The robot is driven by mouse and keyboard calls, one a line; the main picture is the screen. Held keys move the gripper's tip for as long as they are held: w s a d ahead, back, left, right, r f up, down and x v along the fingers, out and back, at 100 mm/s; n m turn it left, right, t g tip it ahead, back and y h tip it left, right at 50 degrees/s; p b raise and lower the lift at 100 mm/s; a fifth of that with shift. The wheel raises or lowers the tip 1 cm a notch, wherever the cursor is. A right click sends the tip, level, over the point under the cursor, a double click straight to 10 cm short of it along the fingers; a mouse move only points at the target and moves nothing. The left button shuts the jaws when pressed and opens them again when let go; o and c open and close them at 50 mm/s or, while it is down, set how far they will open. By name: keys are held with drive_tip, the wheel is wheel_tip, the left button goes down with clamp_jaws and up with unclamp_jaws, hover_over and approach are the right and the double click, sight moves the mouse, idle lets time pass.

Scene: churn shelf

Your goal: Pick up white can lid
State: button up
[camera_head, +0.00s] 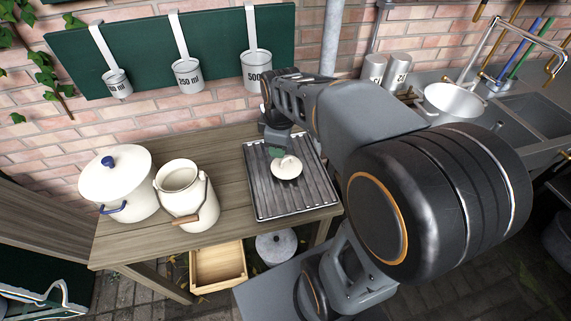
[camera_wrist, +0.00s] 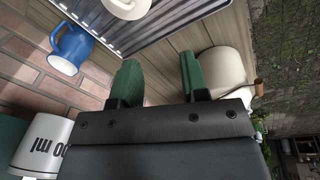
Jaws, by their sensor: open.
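The white can lid (camera_head: 286,168), round with a raised handle, lies on the ribbed metal tray (camera_head: 262,196) on the wooden table. In the wrist view the lid (camera_wrist: 126,8) is cut off by the top edge, and the ribbed tray (camera_wrist: 185,15) shows around it. My gripper (camera_wrist: 160,78) has green fingers set apart with nothing between them. In the head view a green fingertip of my gripper (camera_head: 277,152) shows at the lid's far edge, while the rest is mostly hidden by my arm. I cannot tell its height above the tray.
An open cream can (camera_head: 180,178) and a white lidded pot (camera_head: 117,180) stand left of the tray. A blue mug (camera_wrist: 70,48) shows in the wrist view. Measuring cups (camera_head: 187,74) hang from a green wall board. A wooden box (camera_head: 218,266) is below the table.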

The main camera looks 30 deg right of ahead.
drive_tip(key=w+d+f+n+g, duration=0.2)
drive_tip(key=w+d+n, duration=0.3)
drive_tip(key=w+n, duration=0.25)
drive_tip(key=n+p, duration=0.1)
drive_tip(key=n, duration=0.1)
hover_over(286, 159)
wheel_tip(286, 159, down, 9)
drive_tip(key=shift+d+f+p, duration=0.1)
drive_tip(key=shift+f+p, duration=0.3)
drive_tip(key=shift+f, duration=2.25)
drive_tip(key=shift+c, duration=0.4)
clamp_jaws()
